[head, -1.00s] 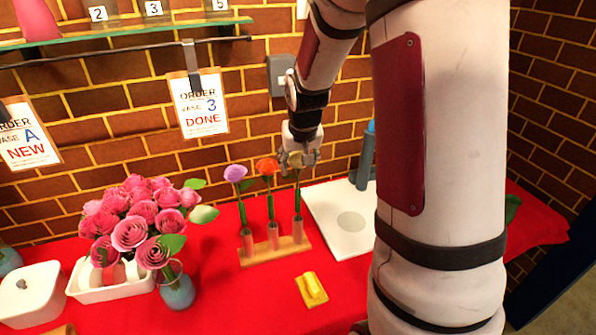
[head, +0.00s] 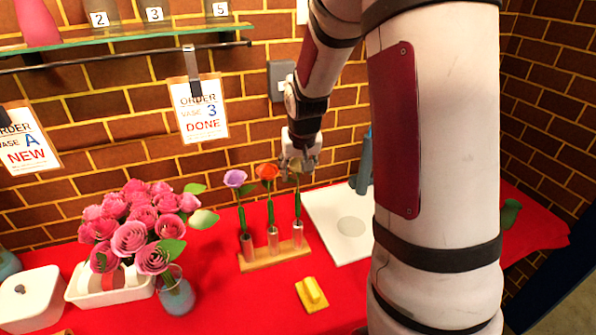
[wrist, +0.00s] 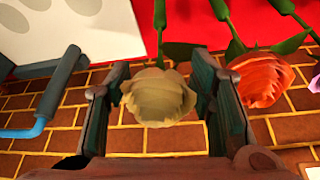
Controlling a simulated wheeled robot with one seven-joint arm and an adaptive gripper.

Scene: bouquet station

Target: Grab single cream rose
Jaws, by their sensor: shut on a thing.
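The cream rose (wrist: 158,97) is between the two fingers of my gripper (wrist: 160,105) in the wrist view, its head facing the camera. In the head view my gripper (head: 299,164) is at the top of the rightmost stem and mostly hides the bloom. My gripper is shut on the cream rose. The rose's green stem (head: 297,205) still stands in the right tube of the wooden rack (head: 272,257). An orange rose (head: 267,171) and a purple rose (head: 235,178) stand in the other tubes; the orange rose shows close by in the wrist view (wrist: 263,79).
A vase of pink roses (head: 176,292) stands at the left beside white containers (head: 110,297). A yellow block (head: 311,294) lies in front of the rack. A white board (head: 335,240) and a blue-grey device (head: 364,170) are to the right. A glass shelf (head: 130,36) is above.

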